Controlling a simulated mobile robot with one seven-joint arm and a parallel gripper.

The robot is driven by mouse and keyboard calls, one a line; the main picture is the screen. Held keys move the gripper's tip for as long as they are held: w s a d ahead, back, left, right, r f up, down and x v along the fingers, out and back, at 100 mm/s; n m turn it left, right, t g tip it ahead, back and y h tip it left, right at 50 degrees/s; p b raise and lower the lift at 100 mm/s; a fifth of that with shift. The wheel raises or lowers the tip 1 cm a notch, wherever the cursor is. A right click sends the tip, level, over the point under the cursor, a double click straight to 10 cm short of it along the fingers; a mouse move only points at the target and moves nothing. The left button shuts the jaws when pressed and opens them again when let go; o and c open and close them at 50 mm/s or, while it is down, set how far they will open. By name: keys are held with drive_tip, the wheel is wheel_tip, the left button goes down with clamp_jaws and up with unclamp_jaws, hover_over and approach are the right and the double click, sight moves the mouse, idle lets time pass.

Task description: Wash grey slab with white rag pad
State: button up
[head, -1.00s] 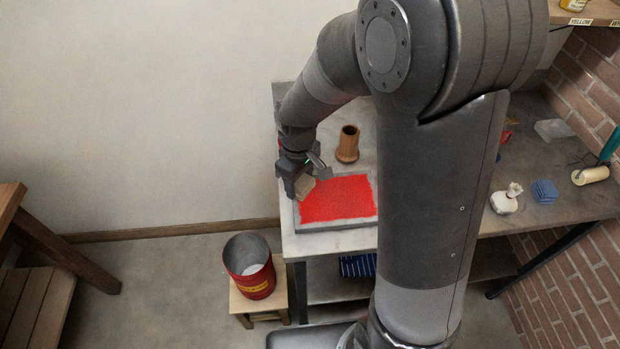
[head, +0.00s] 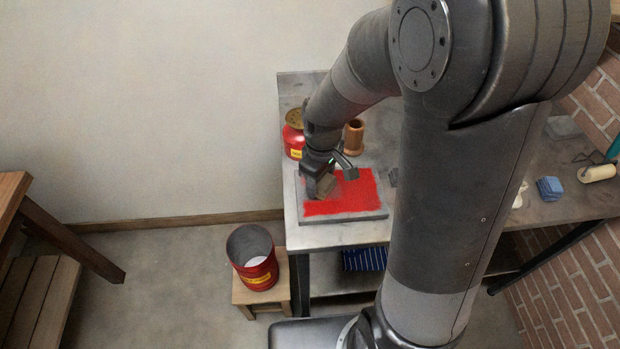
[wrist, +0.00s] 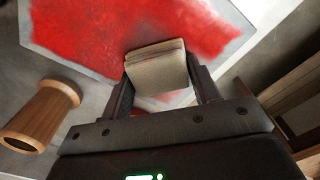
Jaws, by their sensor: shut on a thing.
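The grey slab (head: 350,214) lies flat on the bench with a large patch of red ink (head: 352,195) on its top. In the wrist view the slab (wrist: 262,14) shows its grey border and the red patch, which is smeared and paler at the right side. My gripper (wrist: 160,82) is shut on a beige, layered pad (wrist: 157,68), taken to be the white rag pad. In the head view my gripper (head: 321,180) holds the pad (head: 325,187) low over the left part of the slab. I cannot tell whether the pad touches the slab.
A wooden cylinder (head: 354,137) and a red can (head: 293,134) stand behind the slab. The cylinder also shows in the wrist view (wrist: 38,118). A red bucket (head: 253,258) sits on a low stool (head: 272,293). A blue sponge (head: 549,188) and a roller (head: 598,172) lie at the right.

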sight(379, 197)
drive_tip(key=shift+d, duration=6.9)
drive_tip(key=shift+s+a, duration=0.1)
drive_tip(key=shift+s, duration=0.65)
drive_tip(key=shift+s+a, duration=0.35)
drive_tip(key=shift+a, duration=9.1)
drive_tip(key=shift+s, duration=1.05)
drive_tip(key=shift+d, duration=9.3)
drive_tip(key=shift+d+r, duration=0.15)
drive_tip(key=shift+d, duration=0.1)
wheel_tip(379, 197, up, 8)
drive_tip(key=shift+a, duration=0.1)
